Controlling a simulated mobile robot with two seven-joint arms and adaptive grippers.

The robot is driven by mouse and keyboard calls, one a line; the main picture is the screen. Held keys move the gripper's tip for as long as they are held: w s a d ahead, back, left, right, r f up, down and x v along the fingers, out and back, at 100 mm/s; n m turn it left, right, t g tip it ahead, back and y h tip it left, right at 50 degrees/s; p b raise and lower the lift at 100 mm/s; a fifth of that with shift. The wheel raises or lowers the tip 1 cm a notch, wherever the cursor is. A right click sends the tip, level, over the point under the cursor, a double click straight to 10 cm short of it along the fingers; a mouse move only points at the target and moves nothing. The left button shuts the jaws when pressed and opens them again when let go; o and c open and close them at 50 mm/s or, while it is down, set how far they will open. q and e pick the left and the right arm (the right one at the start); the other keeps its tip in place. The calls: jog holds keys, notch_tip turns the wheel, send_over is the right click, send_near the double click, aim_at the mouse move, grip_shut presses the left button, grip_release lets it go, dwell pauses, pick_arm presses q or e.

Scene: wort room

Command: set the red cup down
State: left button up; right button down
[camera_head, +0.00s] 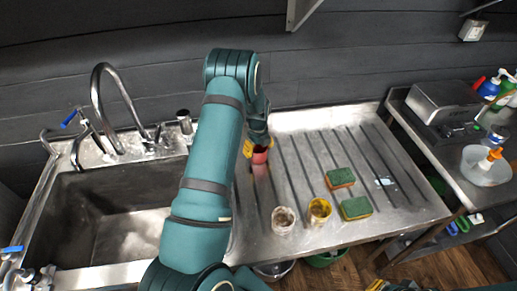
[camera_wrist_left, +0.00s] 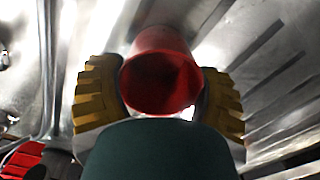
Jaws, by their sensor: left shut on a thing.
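The red cup (camera_head: 260,156) is near the left edge of the ribbed metal drainboard (camera_head: 290,170), toward the back, partly hidden by my left arm and gripper. My left gripper (camera_head: 255,147), with yellow finger pads, is shut on it. In the left wrist view the red cup (camera_wrist_left: 160,82) sits between both yellow pads, its dark open mouth toward the camera. I cannot tell whether its base touches the drainboard. My right gripper is not clearly seen; only a small yellow piece shows at the bottom right of the head view.
A sink (camera_head: 110,215) with a tall faucet (camera_head: 110,100) is at left. The drainboard's back right is clear.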

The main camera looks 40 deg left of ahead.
pick_arm(q)
jog(key=shift+f, duration=0.15)
jog(key=o, duration=1.1)
jog(key=shift+o, duration=0.2)
notch_tip(320, 180, up, 12)
